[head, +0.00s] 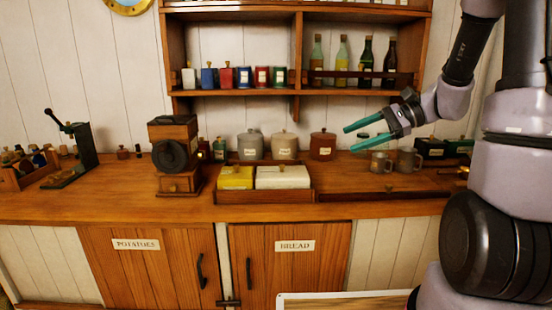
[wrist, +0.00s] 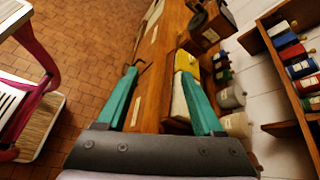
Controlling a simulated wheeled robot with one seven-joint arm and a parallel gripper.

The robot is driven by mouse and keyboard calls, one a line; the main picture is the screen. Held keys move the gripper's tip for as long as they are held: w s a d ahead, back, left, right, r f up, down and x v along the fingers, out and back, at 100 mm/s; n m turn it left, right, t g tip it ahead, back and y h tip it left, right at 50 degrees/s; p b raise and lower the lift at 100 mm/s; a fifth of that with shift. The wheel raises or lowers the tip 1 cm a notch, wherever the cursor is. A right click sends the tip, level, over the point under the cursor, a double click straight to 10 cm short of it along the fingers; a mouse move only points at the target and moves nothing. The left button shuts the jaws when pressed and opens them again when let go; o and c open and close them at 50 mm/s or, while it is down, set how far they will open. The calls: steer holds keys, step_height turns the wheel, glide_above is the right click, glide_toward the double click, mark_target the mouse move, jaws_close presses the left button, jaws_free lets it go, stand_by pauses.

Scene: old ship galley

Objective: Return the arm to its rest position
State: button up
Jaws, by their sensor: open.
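My gripper (head: 357,134) is at the right in the head view, with two teal fingers spread apart and nothing between them. It is in the air above the right part of the wooden counter (head: 340,183), below the shelf with bottles. My arm comes in from the right edge and bends down to it. In the wrist view my gripper (wrist: 166,98) shows both teal fingers apart, with the counter, a yellow box and a white box beyond them.
A wooden tray (head: 265,195) holds a yellow box (head: 235,178) and a white box (head: 283,177). Lidded canisters (head: 285,146) stand behind it, and metal mugs (head: 381,162) stand below my wrist. A coffee grinder (head: 174,155) is to the left. The shelf (head: 235,92) overhangs the counter.

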steer(key=s+d+r+n+t+h, duration=0.2)
steer(key=s+r+n+h, duration=0.2)
steer(key=s, duration=0.3)
steer(key=s+d+r+n+t+h, duration=0.2)
steer(key=s+r+n+t+h, duration=0.1)
steer(key=s+r+n+h, duration=0.2)
steer(key=shift+s+r+h, duration=0.8)
steer(key=shift+s+r, duration=0.1)
steer(key=shift+s, duration=0.05)
